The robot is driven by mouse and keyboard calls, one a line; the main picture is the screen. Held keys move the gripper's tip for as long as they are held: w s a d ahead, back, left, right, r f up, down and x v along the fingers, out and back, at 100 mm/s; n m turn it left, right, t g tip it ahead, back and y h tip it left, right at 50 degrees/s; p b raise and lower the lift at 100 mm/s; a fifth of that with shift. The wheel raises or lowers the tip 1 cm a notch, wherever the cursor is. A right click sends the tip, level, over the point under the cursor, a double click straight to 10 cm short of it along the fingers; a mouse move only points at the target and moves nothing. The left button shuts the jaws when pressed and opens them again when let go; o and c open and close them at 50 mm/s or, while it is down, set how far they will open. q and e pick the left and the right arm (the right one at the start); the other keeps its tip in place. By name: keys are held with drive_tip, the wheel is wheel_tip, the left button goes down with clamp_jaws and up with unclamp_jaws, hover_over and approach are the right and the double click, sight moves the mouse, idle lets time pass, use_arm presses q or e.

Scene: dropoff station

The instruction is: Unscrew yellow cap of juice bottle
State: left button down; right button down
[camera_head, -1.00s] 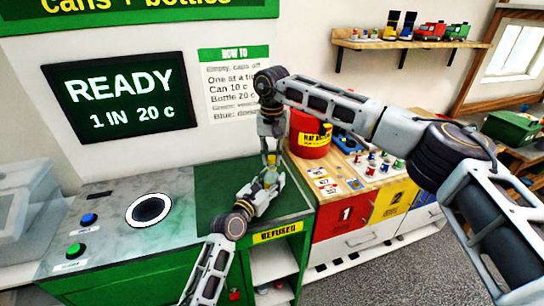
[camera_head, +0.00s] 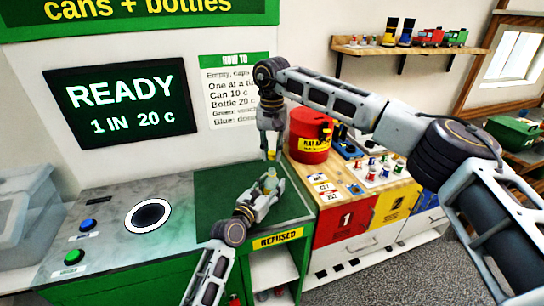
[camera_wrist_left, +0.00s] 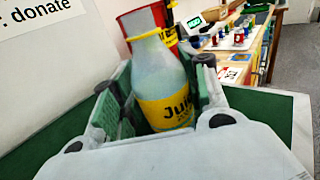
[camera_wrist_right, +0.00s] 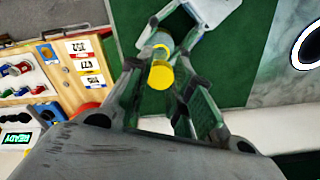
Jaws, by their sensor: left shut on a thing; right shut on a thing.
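The juice bottle (camera_head: 269,184) is pale with a yellow label and stands roughly upright over the green mat. My left gripper (camera_head: 264,190) is shut around its body; the left wrist view shows the bottle (camera_wrist_left: 160,75) between the fingers, its top without a cap. The yellow cap (camera_head: 271,155) is in my right gripper (camera_head: 271,152), which points down just above the bottle. In the right wrist view the yellow cap (camera_wrist_right: 161,75) sits between the fingertips, with the bottle (camera_wrist_right: 158,42) beyond it. The cap looks apart from the bottle's neck.
The counter has a green mat (camera_head: 222,188), a round black hole with a white rim (camera_head: 147,216), and blue (camera_head: 88,222) and green (camera_head: 74,257) buttons. A red container (camera_head: 309,140) stands close on the right, beside small coloured pieces. The screen (camera_head: 122,103) reads READY.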

idle(0.3)
use_arm(q)
drive_tip(key=c, duration=0.7)
unclamp_jaws()
drive_tip(key=shift+s+a, duration=0.15)
drive_tip(key=shift+s, duration=0.05)
drive_tip(key=shift+v, duration=5.8)
drive_tip(key=shift+w, duration=0.1)
